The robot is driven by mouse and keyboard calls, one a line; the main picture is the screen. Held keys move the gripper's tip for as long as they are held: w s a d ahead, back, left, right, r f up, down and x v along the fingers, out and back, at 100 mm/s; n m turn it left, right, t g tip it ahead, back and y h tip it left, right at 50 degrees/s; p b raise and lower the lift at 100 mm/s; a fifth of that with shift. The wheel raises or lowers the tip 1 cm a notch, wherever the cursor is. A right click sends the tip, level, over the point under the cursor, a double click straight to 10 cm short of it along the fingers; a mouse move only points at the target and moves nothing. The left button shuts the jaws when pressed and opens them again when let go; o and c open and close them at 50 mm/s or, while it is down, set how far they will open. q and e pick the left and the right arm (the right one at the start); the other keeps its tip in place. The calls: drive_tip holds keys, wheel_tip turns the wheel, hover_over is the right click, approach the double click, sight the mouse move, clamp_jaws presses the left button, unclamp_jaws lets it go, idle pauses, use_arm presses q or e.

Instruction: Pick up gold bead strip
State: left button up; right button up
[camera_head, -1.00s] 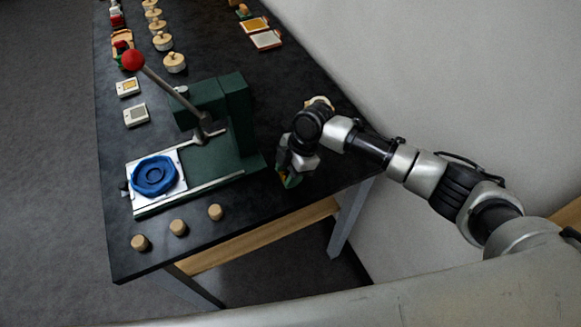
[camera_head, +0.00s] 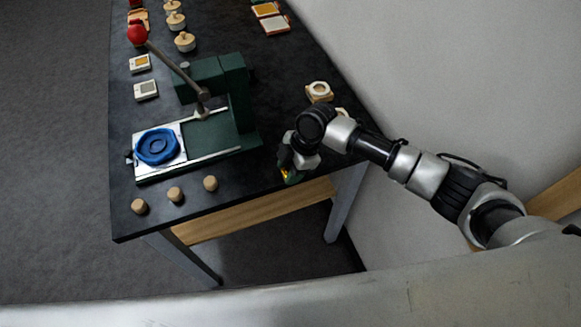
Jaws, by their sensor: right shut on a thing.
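My right gripper (camera_head: 290,172) is shut at the right of the green press, over the bench's front edge. A small gold-yellow and green piece shows at its fingertips; it looks like the gold bead strip (camera_head: 286,173), but most of it is hidden by the fingers. Whether it touches the bench is hard to tell. My left gripper is out of view.
A green press (camera_head: 240,95) with a red-knobbed lever and blue round piece (camera_head: 157,146) stands on the black bench (camera_head: 235,185). Several wooden plugs line the front. A pale ring on a base (camera_head: 319,91) stands behind my right arm, near the wall.

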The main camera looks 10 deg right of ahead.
drive_tip(key=o, duration=1)
drive_tip(key=p+v, duration=0.8)
drive_tip(key=v, duration=0.2)
drive_tip(key=shift+d+r, duration=0.1)
drive_tip(key=shift+r, duration=0.25)
